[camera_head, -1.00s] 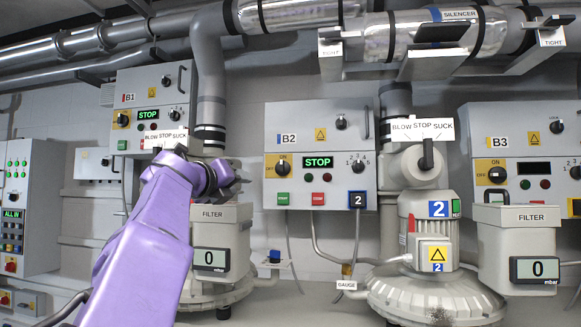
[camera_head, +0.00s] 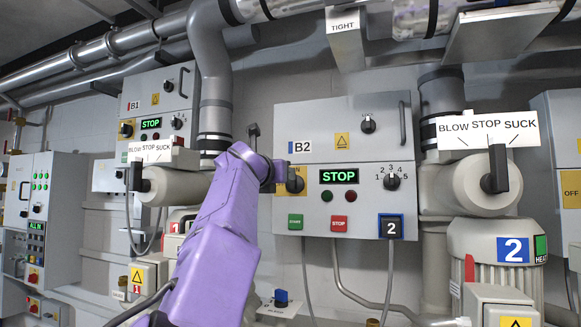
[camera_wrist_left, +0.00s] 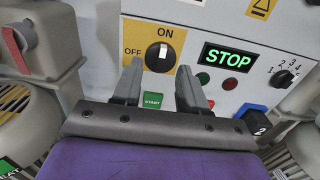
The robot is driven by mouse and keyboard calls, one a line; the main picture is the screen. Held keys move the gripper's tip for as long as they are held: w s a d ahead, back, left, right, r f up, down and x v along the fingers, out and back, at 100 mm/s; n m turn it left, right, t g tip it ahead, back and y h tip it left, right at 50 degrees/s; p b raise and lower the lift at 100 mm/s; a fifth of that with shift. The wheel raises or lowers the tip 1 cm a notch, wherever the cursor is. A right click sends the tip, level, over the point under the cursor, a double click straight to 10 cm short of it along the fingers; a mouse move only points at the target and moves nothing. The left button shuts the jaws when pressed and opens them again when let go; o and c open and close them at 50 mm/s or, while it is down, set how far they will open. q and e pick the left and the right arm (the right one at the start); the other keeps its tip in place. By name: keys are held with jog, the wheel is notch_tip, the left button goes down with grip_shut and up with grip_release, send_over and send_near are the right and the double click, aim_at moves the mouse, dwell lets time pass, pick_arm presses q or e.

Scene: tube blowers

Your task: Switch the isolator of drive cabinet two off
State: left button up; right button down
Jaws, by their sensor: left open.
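Drive cabinet two (camera_head: 318,115) is the light grey box marked B2. Its isolator (camera_wrist_left: 160,52) is a black rotary knob on a yellow plate, low on the left of the front. In the left wrist view its white mark points up at ON, with OFF to the left. In the head view the isolator (camera_head: 297,181) is partly hidden behind my left gripper (camera_head: 268,160). My left gripper is open and empty; its two fingers (camera_wrist_left: 159,76) lie below and either side of the knob in the wrist view. Touch cannot be told. My right gripper is out of view.
The green STOP display (camera_head: 339,176), start button (camera_head: 295,221), red stop button (camera_head: 339,223) and selector (camera_head: 392,182) share this front. A blow-suck valve handle (camera_head: 496,170) stands out at right. Cabinet B1 (camera_head: 135,88) is at left.

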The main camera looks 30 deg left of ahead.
aim_at(287, 185)
pick_arm(q)
jog(key=x, duration=0.2)
jog(key=p+x, duration=0.1)
jog(key=x, duration=0.2)
jog(key=shift+w+d+f+p, duration=0.3)
jog(key=shift+w+f+p, duration=0.05)
jog(key=shift+w+f, duration=0.05)
jog(key=shift+w+a+f, duration=0.15)
jog(key=shift+w+a, duration=0.05)
jog(key=c, duration=0.3)
jog(key=shift+w+f, duration=0.1)
jog(key=shift+w, duration=0.05)
grip_shut()
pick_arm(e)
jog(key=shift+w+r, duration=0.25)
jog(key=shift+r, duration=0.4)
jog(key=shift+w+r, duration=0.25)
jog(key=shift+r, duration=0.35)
pick_arm(q)
jog(key=shift+a+f+n, duration=0.15)
jog(key=shift+f+n, duration=0.05)
jog(key=shift+n, duration=2.75)
jog(key=shift+a+f+n, duration=0.2)
jog(key=shift+n, duration=2.8)
jog(key=shift+a+f+n, duration=0.15)
jog(key=shift+f+n, duration=0.05)
jog(key=shift+n, duration=2.75)
jog(key=shift+f, duration=0.1)
